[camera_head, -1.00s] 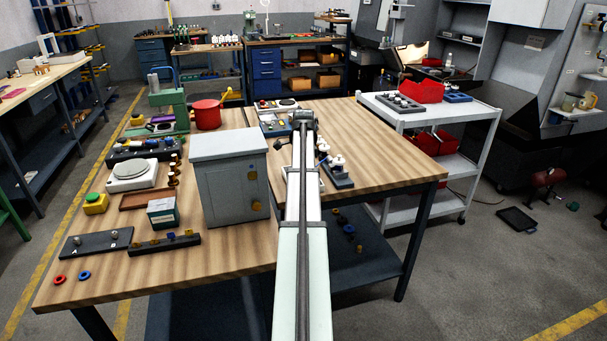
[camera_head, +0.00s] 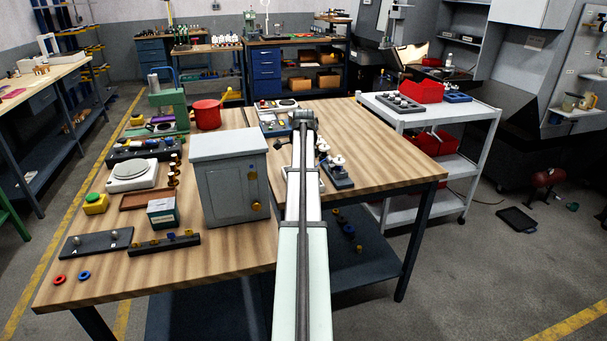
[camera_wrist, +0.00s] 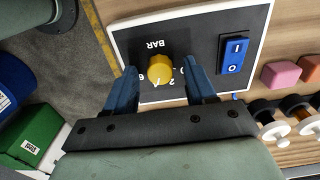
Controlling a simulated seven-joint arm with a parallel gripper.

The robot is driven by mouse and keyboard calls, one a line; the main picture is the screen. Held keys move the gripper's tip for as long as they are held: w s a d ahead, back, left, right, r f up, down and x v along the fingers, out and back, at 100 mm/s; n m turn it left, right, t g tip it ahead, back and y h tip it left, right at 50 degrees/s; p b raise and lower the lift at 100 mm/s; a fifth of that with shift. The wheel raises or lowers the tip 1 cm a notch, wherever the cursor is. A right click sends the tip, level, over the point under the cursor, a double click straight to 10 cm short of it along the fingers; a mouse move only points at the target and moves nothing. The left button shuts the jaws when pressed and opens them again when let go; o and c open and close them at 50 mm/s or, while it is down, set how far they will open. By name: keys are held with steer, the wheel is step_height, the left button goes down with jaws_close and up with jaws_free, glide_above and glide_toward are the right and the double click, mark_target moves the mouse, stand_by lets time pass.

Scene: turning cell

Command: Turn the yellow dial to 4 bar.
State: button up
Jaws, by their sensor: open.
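The yellow dial (camera_wrist: 160,69) sits on a dark panel face (camera_wrist: 196,75) with a white border. White print around it reads BAR, and the figures 2 and 6 show near it. A short white mark lies at the dial's lower side; I cannot tell its exact reading. My gripper (camera_wrist: 160,66) is open, with one blue finger on each side of the dial in the wrist view. I cannot tell whether either finger touches it. In the head view my arm hides the gripper and dial, and part of the panel (camera_head: 288,103) shows.
A blue rocker switch (camera_wrist: 234,55) is beside the dial on the panel. Pink and orange blocks and black-and-white knobs (camera_wrist: 298,104) lie to the right. A grey cabinet (camera_head: 228,180) stands left of my arm, and a red pot (camera_head: 207,115) is behind it.

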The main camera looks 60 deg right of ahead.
step_height(320, 180, up, 14)
steer(key=shift+f, duration=0.15)
stand_by(0.4)
stand_by(0.4)
